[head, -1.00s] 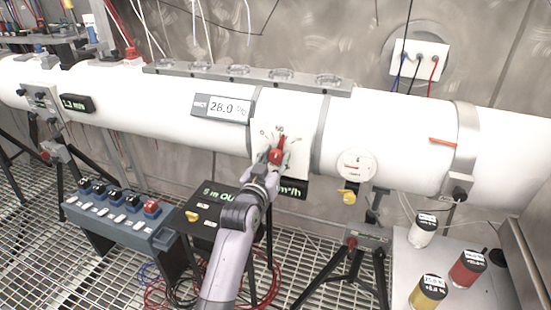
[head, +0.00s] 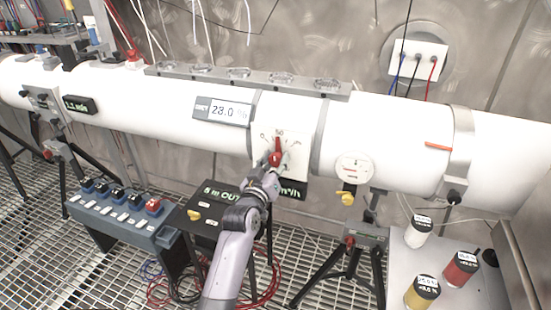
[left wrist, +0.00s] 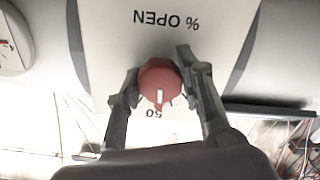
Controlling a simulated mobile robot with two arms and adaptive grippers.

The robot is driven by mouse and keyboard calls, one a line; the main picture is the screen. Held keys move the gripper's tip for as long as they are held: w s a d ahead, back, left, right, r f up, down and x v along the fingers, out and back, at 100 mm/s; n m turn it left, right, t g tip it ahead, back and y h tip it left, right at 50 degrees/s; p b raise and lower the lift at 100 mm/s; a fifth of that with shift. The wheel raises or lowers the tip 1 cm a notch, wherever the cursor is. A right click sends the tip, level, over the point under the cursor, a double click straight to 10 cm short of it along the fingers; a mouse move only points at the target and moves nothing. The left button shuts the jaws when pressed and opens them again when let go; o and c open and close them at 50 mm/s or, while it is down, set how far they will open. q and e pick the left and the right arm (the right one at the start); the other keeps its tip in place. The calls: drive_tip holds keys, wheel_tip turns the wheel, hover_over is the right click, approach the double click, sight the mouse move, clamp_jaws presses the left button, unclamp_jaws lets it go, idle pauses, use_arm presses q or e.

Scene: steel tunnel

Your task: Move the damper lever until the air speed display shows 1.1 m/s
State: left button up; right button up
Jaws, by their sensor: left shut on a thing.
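The red damper lever (head: 276,157) sits on a white dial plate (head: 293,141) on the front of the white duct. Its tip points up, near the 50 mark. In the left wrist view the red knob (left wrist: 160,84) has a white line close to the 50, and "% OPEN" appears upside down. My left gripper (head: 270,166) is shut on the lever, with a finger on each side of it in the wrist view (left wrist: 160,88). The small black air speed display (head: 79,105) on the left of the duct seems to read 1.1 m/s, in small blurred digits. My right gripper is out of view.
A round gauge (head: 352,168) hangs right of the dial plate. A blue switch box (head: 120,215), a black box (head: 205,213) and tripods stand below the duct. Several jars stand on a table (head: 455,295) at right.

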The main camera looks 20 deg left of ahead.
use_arm(q)
drive_tip(key=o, duration=1.2)
drive_tip(key=shift+c, duration=0.2)
drive_tip(key=s, duration=1.2)
drive_tip(key=shift+a, duration=0.2)
